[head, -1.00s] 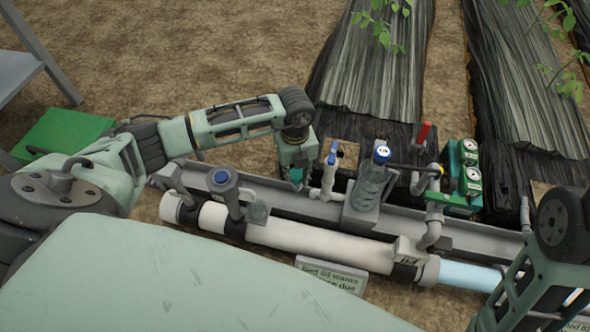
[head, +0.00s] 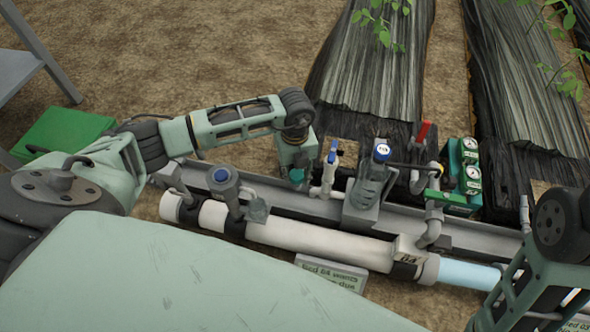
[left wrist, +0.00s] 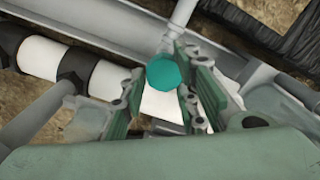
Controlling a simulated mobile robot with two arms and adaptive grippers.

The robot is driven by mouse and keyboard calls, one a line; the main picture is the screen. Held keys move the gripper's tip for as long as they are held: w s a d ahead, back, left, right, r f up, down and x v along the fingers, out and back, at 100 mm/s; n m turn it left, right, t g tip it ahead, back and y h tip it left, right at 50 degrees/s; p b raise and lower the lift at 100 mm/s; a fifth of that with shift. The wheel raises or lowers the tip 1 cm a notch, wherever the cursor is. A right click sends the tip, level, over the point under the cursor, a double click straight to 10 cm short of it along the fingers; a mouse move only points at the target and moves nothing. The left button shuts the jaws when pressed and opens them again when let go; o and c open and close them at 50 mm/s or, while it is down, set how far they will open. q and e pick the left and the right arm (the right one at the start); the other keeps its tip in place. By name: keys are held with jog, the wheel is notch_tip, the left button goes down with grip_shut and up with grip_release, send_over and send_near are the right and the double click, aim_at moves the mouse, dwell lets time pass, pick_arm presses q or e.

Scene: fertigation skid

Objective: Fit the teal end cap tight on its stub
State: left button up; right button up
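A pale pipe (left wrist: 184,14) runs up from behind the cap. The stub is hidden behind the cap, so I cannot tell how far the cap sits on it. My right arm is at the right edge of the head view; its fingertips do not show.
A valve with a blue handle (head: 332,158) stands close right of the cap. A white pipe (head: 320,240) runs in front. Green gauges (head: 468,172) and a red handle (head: 424,131) are further right.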

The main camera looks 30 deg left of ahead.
pick_arm(q)
jog(key=shift+f, duration=0.35)
dwell(0.4)
jog(key=shift+c, duration=0.4)
